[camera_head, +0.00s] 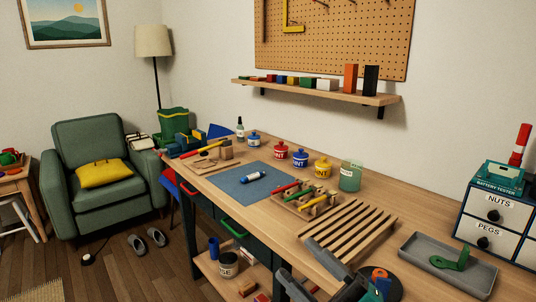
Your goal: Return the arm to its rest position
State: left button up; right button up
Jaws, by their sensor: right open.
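My right gripper (298,256) shows at the bottom edge, right of centre. Its two dark grey fingers are spread apart, with nothing seen between them. It is over the front edge of the wooden workbench (285,222), just in front of the slatted wooden rack (349,232). I cannot tell whether it touches the bench. The rest of my right arm is mostly cut off by the bottom edge. My left gripper is not in view.
A grey tray (418,270) with a green part lies right of the gripper. Drawers marked NUTS and PEGS (497,213) stand behind it. A wooden tool holder (300,208), a green jar (350,177) and a blue mat (228,184) are farther back.

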jog(key=s+d+f+m+t+h+p, duration=0.1)
jog(key=d+f+m+h, duration=0.3)
jog(key=f+m+h, duration=0.3)
jog(key=s+d+f+m+h+p, duration=0.1)
jog(key=d+f+m+h, duration=0.3)
jog(key=f+m+h, duration=0.4)
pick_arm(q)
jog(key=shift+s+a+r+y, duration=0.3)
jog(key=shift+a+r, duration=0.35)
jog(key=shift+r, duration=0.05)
pick_arm(e)
jog(key=s+d+f+m+g, duration=0.2)
jog(key=s+f, duration=0.2)
jog(key=f, duration=0.2)
jog(key=s+d+f+m+g+h, duration=0.1)
jog(key=s+d+f+m+g, duration=0.1)
jog(key=s+f, duration=0.3)
notch_tip(320, 180, down, 2)
jog(key=shift+s+g, duration=0.15)
jog(key=shift+g, duration=0.25)
jog(key=shift+c, duration=0.2)
